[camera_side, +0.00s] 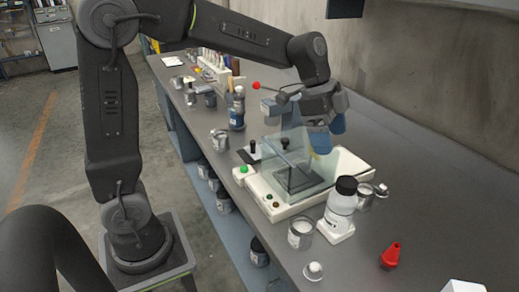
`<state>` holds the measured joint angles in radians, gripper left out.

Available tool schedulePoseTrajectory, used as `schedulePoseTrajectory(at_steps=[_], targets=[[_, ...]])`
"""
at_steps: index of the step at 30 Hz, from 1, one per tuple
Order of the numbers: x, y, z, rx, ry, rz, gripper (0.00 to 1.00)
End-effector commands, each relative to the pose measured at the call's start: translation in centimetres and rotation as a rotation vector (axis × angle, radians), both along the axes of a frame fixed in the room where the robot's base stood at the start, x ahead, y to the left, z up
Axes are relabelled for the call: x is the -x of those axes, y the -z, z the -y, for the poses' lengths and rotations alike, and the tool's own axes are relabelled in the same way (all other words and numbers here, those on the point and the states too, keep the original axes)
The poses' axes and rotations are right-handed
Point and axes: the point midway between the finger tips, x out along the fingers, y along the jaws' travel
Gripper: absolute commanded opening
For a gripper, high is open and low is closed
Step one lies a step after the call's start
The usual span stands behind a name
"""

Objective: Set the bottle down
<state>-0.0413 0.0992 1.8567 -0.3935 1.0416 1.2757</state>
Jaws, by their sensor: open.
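A white bottle (342,203) with a black cap stands upright at the near right of the bench, on or just behind a small white block-like base (336,231). My gripper (327,136) has blue fingertips and is open, with nothing visible between them. It hangs above the white device with clear panels (270,200), behind and above the bottle and apart from it. Another bottle (237,117), clear with a dark blue label, stands farther back on the bench.
A glass jar (300,234), a white-knobbed piece (314,270) and a red cone-shaped tip (391,257) stand near the bottle. A metal cup (366,196) is close behind it. Jars and a rack (215,68) fill the far bench. The right side is mostly clear.

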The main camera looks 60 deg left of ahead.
Motion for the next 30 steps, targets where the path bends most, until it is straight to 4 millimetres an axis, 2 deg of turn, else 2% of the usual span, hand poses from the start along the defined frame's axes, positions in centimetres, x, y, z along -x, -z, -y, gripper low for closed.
schedulePoseTrajectory(at_steps=[3, 7, 12, 15, 18, 21, 30], targets=[[3.6, -1.4, -0.3, -0.021, -0.155, 0.001, 0.83], [9.1, -2.2, -1.1, -0.037, -0.412, 0.010, 0.83], [15.4, -1.4, -2.4, -0.014, -0.743, 0.048, 0.83], [17.9, -0.6, -3.0, 0.013, -0.891, 0.073, 0.83], [19.5, 0.1, -3.4, 0.039, -0.989, 0.092, 0.83], [20.2, 0.6, -3.6, 0.054, -1.042, 0.101, 0.83], [20.3, 0.7, -3.7, 0.059, -1.059, 0.101, 0.83]])
